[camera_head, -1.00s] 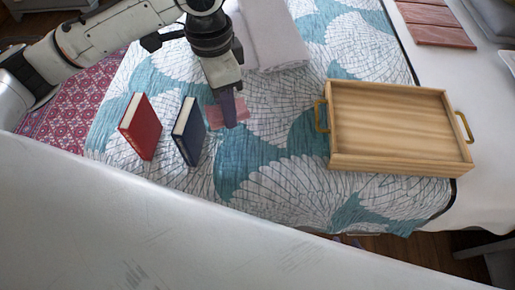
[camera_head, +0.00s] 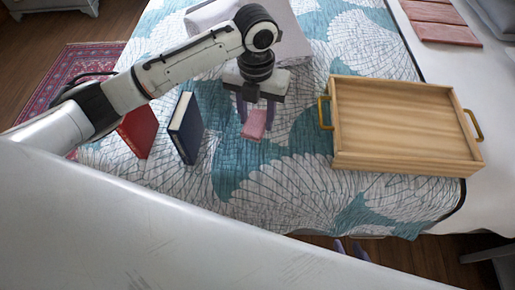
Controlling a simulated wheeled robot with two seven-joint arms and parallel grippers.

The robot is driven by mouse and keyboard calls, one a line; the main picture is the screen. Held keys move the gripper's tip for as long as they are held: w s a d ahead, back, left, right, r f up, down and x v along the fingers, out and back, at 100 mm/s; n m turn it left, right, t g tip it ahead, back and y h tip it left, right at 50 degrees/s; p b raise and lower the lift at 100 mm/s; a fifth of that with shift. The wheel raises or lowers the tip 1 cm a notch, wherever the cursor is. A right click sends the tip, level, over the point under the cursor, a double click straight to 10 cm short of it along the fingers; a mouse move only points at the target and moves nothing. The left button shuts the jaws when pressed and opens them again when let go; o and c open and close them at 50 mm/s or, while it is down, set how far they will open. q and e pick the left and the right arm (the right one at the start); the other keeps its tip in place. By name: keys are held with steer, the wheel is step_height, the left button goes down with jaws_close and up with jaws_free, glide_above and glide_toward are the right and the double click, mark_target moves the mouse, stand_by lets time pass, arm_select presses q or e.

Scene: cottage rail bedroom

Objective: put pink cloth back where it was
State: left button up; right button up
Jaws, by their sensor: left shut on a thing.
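The pink cloth (camera_head: 255,125) is a small folded piece between the purple fingertips of my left gripper (camera_head: 256,116). The gripper points down and is shut on the cloth over the patterned bedspread, to the right of the dark blue book. I cannot tell whether the cloth touches the bedspread. The tips of my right gripper (camera_head: 350,248) show at the bottom, beyond the bed's near edge. They are apart and hold nothing visible; the rest of that gripper is hidden.
A dark blue book (camera_head: 187,128) and a red book (camera_head: 138,132) stand upright on the bedspread (camera_head: 290,185). A wooden tray (camera_head: 400,168) with brass handles lies empty at right. A pale folded blanket (camera_head: 293,40) lies behind my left gripper. Bedspread near the front is clear.

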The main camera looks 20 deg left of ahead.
mark_target(258, 148)
arm_select(q)
steer(key=shift+d+f+m, duration=0.1)
steer(key=shift+f+m, duration=0.15)
steer(key=shift+m, duration=0.25)
steer(key=shift+f, duration=0.35)
step_height(258, 148, down, 9)
steer(key=shift+f, duration=0.2)
steer(key=shift+f+b, duration=0.2)
steer(key=shift+b, duration=0.1)
steer(key=o, duration=1)
step_height(258, 148, up, 12)
steer(key=shift+r+p, duration=0.2)
steer(key=shift+p, duration=0.25)
